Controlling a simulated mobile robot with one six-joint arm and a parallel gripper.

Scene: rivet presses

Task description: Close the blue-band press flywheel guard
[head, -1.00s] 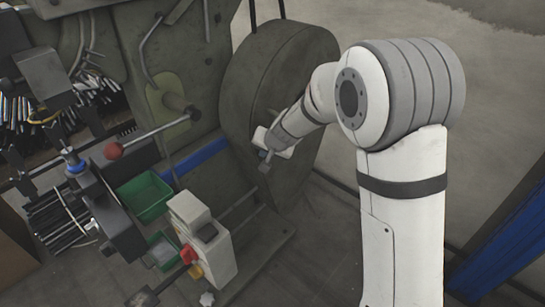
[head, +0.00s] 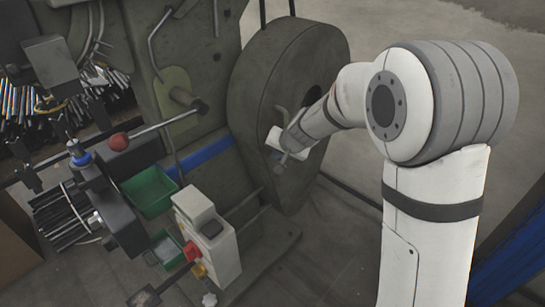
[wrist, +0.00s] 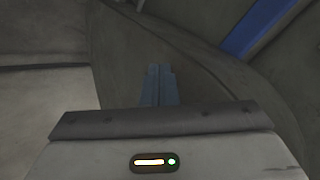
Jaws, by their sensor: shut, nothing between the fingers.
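The flywheel guard (head: 258,85) is a large, round, olive-grey drum cover on the right side of the press (head: 165,60). A blue band (head: 205,155) runs low along the press body. My gripper (head: 279,170) is at the lower face of the guard, below a small grey bar (head: 282,120). In the wrist view my gripper's fingers (wrist: 159,82) are together and empty, pointing at a grey-green surface (wrist: 195,70). I cannot tell whether they touch it. My forearm hides part of the guard's right side.
A control box (head: 208,235) with red and yellow buttons stands in front of the press. Green bins (head: 150,192) and a red-knobbed lever (head: 119,142) are to its left. Open floor (head: 400,25) lies behind on the right. A blue post (head: 510,245) is at the lower right.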

